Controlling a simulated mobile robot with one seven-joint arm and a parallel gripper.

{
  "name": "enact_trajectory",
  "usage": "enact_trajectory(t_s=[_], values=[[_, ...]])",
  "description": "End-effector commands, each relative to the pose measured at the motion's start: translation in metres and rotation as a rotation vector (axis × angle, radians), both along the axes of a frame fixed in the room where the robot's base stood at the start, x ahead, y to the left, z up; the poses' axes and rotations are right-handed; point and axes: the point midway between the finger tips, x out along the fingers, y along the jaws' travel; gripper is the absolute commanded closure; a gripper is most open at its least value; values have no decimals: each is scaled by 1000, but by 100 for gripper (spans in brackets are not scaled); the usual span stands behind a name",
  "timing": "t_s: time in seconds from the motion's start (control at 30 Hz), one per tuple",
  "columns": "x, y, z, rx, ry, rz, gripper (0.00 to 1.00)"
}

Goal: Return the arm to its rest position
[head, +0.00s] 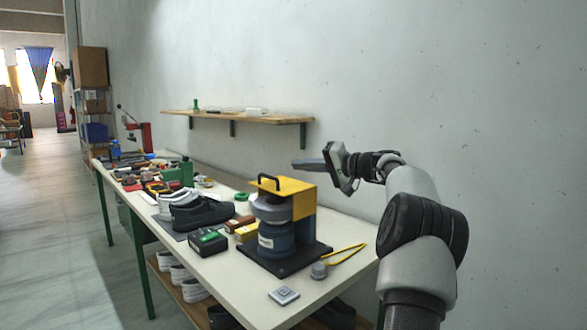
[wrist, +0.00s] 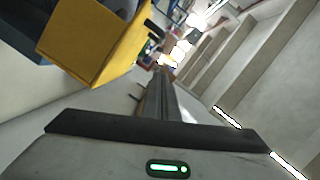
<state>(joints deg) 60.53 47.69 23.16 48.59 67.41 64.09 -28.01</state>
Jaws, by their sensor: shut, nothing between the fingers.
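My gripper (head: 297,163) is shut and empty in the head view. It is raised above the workbench (head: 340,206), behind and above the yellow-topped machine, with its fingers pointing left. My arm reaches up from the lower right with its elbow bent. In the wrist view my gripper (wrist: 160,78) shows its closed fingers pointing away from the camera. The yellow part of the machine (wrist: 95,40) is at the upper left there, apart from the fingers.
The machine (head: 285,190) stands on a dark base at the bench's near end. Dark and white shoes (head: 202,213), a small black-green box (head: 208,241) and tools lie left of it. A wooden wall shelf (head: 238,118) is behind. Air above the bench is clear.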

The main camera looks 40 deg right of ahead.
Motion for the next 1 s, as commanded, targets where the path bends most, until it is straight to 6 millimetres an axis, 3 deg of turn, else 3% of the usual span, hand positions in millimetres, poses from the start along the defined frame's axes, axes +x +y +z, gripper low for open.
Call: enact_trajectory(t_s=[0.1,0.3,0.67,0.77,0.83,0.97,1.0], values=[[-25,-9,6,-1,-1,-2,100],[-51,-19,10,0,-2,0,100],[-57,-18,10,-3,1,4,100],[-47,2,12,-23,25,23,100],[-34,33,13,-55,60,49,100],[-10,120,11,-160,159,114,100],[-6,151,11,-203,189,135,100]])
